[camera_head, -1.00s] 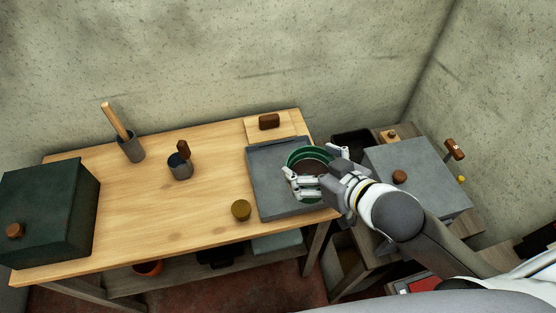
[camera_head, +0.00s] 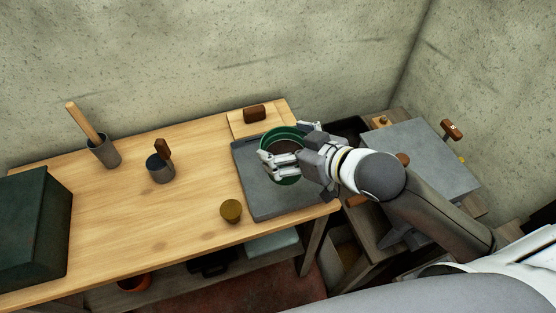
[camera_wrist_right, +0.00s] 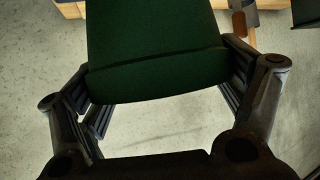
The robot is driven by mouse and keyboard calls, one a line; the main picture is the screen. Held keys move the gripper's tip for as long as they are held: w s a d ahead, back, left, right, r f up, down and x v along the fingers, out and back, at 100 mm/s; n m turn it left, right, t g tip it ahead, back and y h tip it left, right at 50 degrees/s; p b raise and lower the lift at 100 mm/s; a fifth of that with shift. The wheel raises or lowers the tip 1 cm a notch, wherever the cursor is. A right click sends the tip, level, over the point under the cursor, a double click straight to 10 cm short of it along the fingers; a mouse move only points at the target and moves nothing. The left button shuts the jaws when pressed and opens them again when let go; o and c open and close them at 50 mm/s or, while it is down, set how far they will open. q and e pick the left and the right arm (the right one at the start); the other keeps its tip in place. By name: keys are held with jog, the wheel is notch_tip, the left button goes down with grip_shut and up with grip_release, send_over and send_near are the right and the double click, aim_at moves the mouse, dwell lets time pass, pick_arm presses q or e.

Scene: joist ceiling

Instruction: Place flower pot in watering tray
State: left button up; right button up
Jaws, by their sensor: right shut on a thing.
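The flower pot (camera_head: 283,179) is dark green and round with a brown inside, and it shows over the grey watering tray (camera_head: 255,205) at the right end of the wooden table. My right gripper (camera_head: 283,148) is shut on the pot, its fingers on both sides of it. In the right wrist view the green pot (camera_wrist_right: 155,45) fills the upper middle between the fingers. I cannot tell whether the pot's base touches the tray. My left gripper is not in view.
On the wooden table (camera_head: 160,225) stand an olive-coloured round object (camera_head: 231,211), two grey cups (camera_head: 160,170) with handled tools and a dark green box (camera_head: 30,225). A board with a brown block (camera_head: 254,113) lies behind the tray. A grey-topped unit (camera_head: 430,155) stands to the right.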

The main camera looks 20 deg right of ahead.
aim_at(286, 145)
jog(key=w+f, duration=0.6)
jog(key=shift+w+d+p, duration=0.1)
jog(key=shift+p, duration=0.25)
jog(key=f, duration=0.3)
jog(key=shift+w+f+p, duration=0.1)
jog(key=shift+w+p, duration=0.1)
jog(key=shift+p, duration=0.2)
jog(key=shift+f, duration=0.25)
jog(key=shift+f, duration=0.15)
jog(key=o, duration=1.2)
jog(key=shift+c, duration=0.2)
